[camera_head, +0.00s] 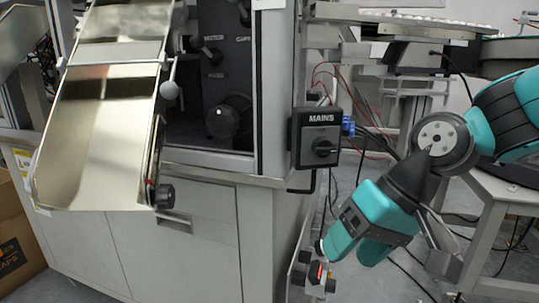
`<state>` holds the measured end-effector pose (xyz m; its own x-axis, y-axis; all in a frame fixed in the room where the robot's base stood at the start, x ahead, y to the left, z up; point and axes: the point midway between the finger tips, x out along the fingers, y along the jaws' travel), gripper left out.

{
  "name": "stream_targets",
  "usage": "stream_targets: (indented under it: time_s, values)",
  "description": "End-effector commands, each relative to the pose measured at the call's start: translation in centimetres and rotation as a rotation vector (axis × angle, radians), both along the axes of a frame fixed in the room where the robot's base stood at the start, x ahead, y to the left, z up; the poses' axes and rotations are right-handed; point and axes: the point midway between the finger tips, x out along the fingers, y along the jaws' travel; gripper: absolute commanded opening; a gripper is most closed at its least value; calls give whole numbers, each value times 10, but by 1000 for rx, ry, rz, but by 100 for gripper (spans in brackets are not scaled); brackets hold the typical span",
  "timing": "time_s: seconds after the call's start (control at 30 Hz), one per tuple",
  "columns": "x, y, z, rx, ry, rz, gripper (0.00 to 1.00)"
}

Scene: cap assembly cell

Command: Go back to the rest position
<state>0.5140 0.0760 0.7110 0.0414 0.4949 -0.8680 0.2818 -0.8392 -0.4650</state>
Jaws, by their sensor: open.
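My gripper (357,247) is at the lower right of the head view, at the end of my teal and black arm. It points down and to the left. It is open, and I see nothing held in it. It hangs in front of the floor, to the right of the cabinet's side and below the black MAINS switch box (318,138). A gap shows between it and the switch box.
A grey cabinet (175,245) with a shiny metal chute (95,140) fills the left. A small side panel with an orange light (317,272) sits close to my gripper. A metal-framed table (505,190) stands at right. Cables hang behind.

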Motion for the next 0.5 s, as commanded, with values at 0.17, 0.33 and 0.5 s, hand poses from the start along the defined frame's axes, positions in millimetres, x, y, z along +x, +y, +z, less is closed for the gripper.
stream_targets:
  time_s: [0.17,0.33,0.5]
  values:
    - [-68,-14,10,-94,-68,182,61]
    - [-121,-32,8,-166,-111,332,61]
    - [-115,-31,58,-161,-104,321,61]
